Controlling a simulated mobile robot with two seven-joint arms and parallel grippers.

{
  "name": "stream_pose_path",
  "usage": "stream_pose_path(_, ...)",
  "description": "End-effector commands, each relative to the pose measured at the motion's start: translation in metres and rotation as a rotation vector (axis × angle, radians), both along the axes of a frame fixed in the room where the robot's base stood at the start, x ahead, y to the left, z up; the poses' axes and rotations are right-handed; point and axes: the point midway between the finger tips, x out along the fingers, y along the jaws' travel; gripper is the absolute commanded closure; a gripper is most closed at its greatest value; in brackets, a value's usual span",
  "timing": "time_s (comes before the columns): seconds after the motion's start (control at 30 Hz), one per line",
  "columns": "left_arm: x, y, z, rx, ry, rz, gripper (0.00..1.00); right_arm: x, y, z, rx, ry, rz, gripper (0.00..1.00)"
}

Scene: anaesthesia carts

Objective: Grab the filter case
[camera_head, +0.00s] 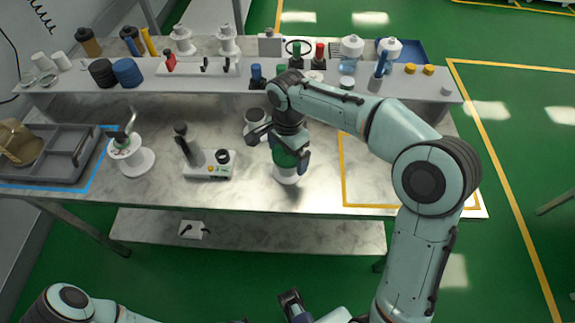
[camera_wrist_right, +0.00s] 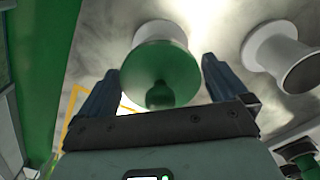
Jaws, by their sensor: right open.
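The filter case looks to be the white round container with a green knobbed lid (camera_head: 287,174), standing on the marble worktop near its front edge. It also shows in the right wrist view, green lid (camera_wrist_right: 160,60) towards the camera. My right gripper (camera_head: 281,150) is above it, open, with a finger on either side of the lid. In the wrist view the fingers (camera_wrist_right: 160,75) are spread wider than the knob, and I see no grip on it. A dark gripper-like part, possibly my left gripper (camera_head: 292,303), shows at the bottom edge; its jaws are unclear.
A similar white container (camera_head: 255,122) stands just behind; it shows beside the case in the wrist view (camera_wrist_right: 283,57). A microscope-like device (camera_head: 208,165) is to the left, then a white stand (camera_head: 132,160) and a grey tray (camera_head: 75,138). A raised shelf (camera_head: 210,90) holds bottles. The yellow-outlined area (camera_head: 372,185) looks clear.

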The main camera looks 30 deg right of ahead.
Motion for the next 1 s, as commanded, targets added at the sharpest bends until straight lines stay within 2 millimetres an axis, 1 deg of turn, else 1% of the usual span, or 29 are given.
stream_pose_path(0.03, 0.000, 0.000, -0.002, 0.000, 0.000, 0.000, 0.00, 0.000, 0.000, -0.009, 0.000, 0.003, -0.001, 0.00)
stream_pose_path(0.13, -0.001, 0.000, -0.003, 0.000, 0.001, 0.000, 0.00, 0.000, 0.000, -0.020, 0.001, 0.001, -0.002, 0.00)
stream_pose_path(0.23, -0.001, 0.000, -0.003, 0.000, 0.001, 0.000, 0.00, 0.000, 0.000, -0.024, 0.001, 0.000, 0.000, 0.00)
stream_pose_path(0.4, -0.001, 0.000, -0.003, 0.000, 0.001, 0.000, 0.00, 0.000, 0.000, -0.023, 0.001, -0.001, 0.000, 0.00)
stream_pose_path(0.43, -0.001, 0.000, -0.003, 0.000, 0.001, 0.000, 0.00, 0.000, 0.000, -0.023, 0.001, -0.001, 0.000, 0.03)
stream_pose_path(0.47, -0.001, 0.000, -0.003, 0.000, 0.001, 0.000, 0.00, 0.000, 0.000, -0.023, 0.000, -0.001, 0.000, 0.13)
stream_pose_path(0.5, -0.001, 0.000, -0.003, 0.000, 0.001, 0.000, 0.00, 0.000, 0.000, -0.023, 0.000, -0.001, 0.000, 0.26)
stream_pose_path(0.57, -0.001, 0.000, -0.003, 0.000, 0.001, 0.000, 0.00, 0.000, 0.000, -0.023, 0.000, -0.001, 0.000, 0.46)
stream_pose_path(0.6, -0.001, 0.000, -0.003, 0.000, 0.001, 0.000, 0.00, 0.000, 0.000, -0.023, 0.000, -0.001, -0.001, 0.48)
stream_pose_path(0.87, -0.001, 0.000, -0.003, 0.000, 0.001, 0.000, 0.00, 0.001, 0.000, -0.022, 0.000, -0.002, -0.001, 0.48)
stream_pose_path(1.0, 0.000, 0.000, -0.001, 0.000, 0.000, 0.000, 0.00, 0.001, 0.000, -0.014, 0.000, -0.005, -0.002, 0.48)
